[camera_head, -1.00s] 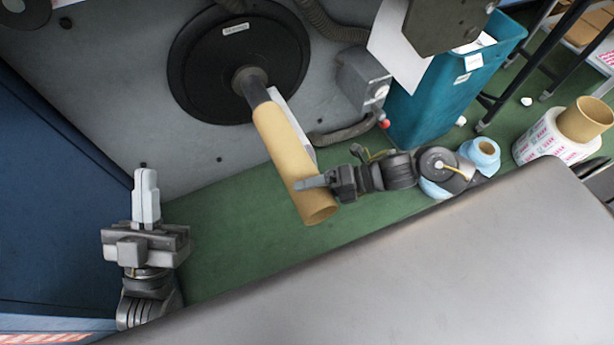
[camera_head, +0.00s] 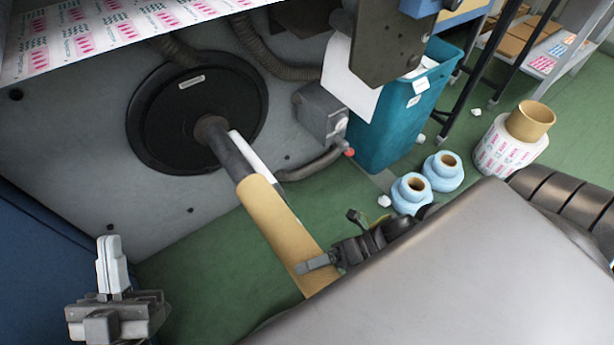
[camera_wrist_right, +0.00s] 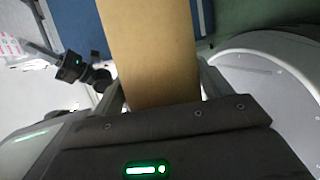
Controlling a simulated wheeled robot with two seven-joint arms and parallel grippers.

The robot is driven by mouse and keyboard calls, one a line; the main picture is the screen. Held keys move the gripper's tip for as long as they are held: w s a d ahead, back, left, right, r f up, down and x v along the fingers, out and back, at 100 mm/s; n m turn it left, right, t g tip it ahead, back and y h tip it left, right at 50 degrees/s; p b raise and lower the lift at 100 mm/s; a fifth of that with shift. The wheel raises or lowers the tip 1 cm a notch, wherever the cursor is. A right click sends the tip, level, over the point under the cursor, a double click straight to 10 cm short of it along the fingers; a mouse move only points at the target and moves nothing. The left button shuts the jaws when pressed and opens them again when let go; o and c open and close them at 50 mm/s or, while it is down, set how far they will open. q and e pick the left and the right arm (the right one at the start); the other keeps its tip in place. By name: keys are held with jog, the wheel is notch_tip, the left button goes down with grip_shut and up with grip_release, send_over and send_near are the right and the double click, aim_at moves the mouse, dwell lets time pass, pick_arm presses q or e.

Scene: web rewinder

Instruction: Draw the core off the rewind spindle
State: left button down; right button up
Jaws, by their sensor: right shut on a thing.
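The core (camera_head: 277,229) is a tan cardboard tube, sloping down to the right from the dark rewind spindle (camera_head: 232,158). A length of grey spindle shows between the core's upper end and the round black disc (camera_head: 165,115). Its upper end still appears around the shaft. My right gripper (camera_head: 318,264) is shut on the core near its lower end. In the right wrist view the core (camera_wrist_right: 150,45) passes between both fingers. The core's lower end is hidden behind my own body in the head view. My left gripper (camera_head: 112,262) is shut and empty, at the lower left, away from the core.
A grey box (camera_head: 320,112) with a red-knobbed lever is on the panel right of the spindle. A teal bin (camera_head: 395,125), two blue rolls (camera_head: 442,172) and a printed roll (camera_head: 508,150) stand further right. A printed web (camera_head: 100,35) crosses the top left. Green floor is clear below the spindle.

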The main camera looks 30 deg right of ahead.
jog(key=shift+s+d+r, duration=0.1)
jog(key=shift+s+d, duration=0.05)
jog(key=shift+s, duration=2.1)
